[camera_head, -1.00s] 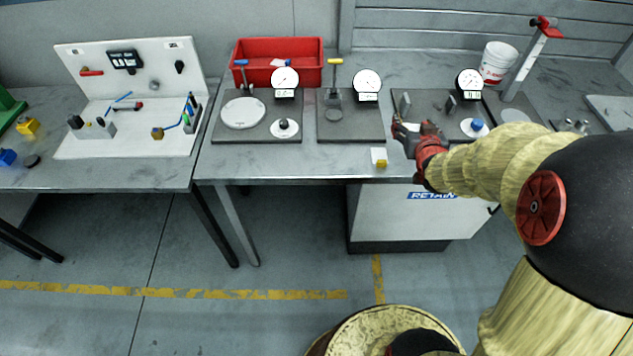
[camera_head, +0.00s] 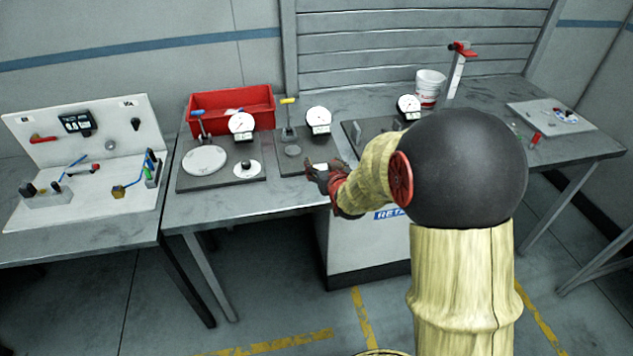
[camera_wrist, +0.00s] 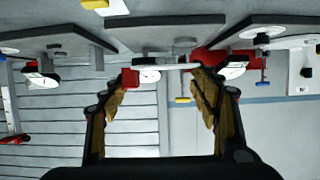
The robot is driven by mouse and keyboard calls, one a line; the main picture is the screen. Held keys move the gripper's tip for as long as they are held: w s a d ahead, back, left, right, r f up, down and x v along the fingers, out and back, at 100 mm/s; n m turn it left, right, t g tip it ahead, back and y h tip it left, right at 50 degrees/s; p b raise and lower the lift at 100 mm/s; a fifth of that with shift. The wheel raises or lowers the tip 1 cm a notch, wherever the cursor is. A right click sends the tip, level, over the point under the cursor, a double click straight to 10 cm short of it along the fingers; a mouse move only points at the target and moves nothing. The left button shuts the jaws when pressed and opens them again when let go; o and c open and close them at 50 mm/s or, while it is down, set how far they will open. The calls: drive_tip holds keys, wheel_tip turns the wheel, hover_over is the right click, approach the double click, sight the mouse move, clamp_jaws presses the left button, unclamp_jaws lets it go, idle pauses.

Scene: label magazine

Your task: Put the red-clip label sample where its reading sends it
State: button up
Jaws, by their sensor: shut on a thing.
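My gripper (camera_head: 316,172) is over the front of the table, near the front edge of the middle gauge plate. In the wrist view my gripper (camera_wrist: 162,78) has both fingers around a thin pale strip, seen edge-on, with a red part at its left end; I take it for the red-clip label sample (camera_wrist: 170,67). Its face and any reading on it cannot be made out. A yellow-clip label sample (camera_wrist: 103,5) lies at the top edge of the wrist view. A red bin (camera_head: 205,102) stands at the back. The grey cabinet marked RETAIN (camera_head: 345,240) is under the table.
Gauge plates stand in a row: left plate with round pan (camera_head: 205,160), middle gauge (camera_head: 318,120), right gauge (camera_head: 408,106). A white bucket (camera_head: 430,88) and red-topped post (camera_head: 456,70) stand behind. A white panel station (camera_head: 95,140) is at left.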

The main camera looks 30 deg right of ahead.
drive_tip(key=w+f, duration=0.1)
drive_tip(key=f, duration=0.1)
drive_tip(key=w+f+b, duration=0.1)
drive_tip(key=w+f, duration=0.2)
drive_tip(key=shift+w+a+f+b, duration=0.1)
drive_tip(key=shift+f+b, duration=0.6)
drive_tip(key=shift+f, duration=1.15)
drive_tip(key=shift+f+b, duration=0.3)
drive_tip(key=shift+b, duration=0.1)
drive_tip(key=shift+f+b, duration=0.25)
drive_tip(key=shift+b, duration=0.05)
drive_tip(key=o, duration=0.9)
drive_tip(key=shift+f, duration=0.2)
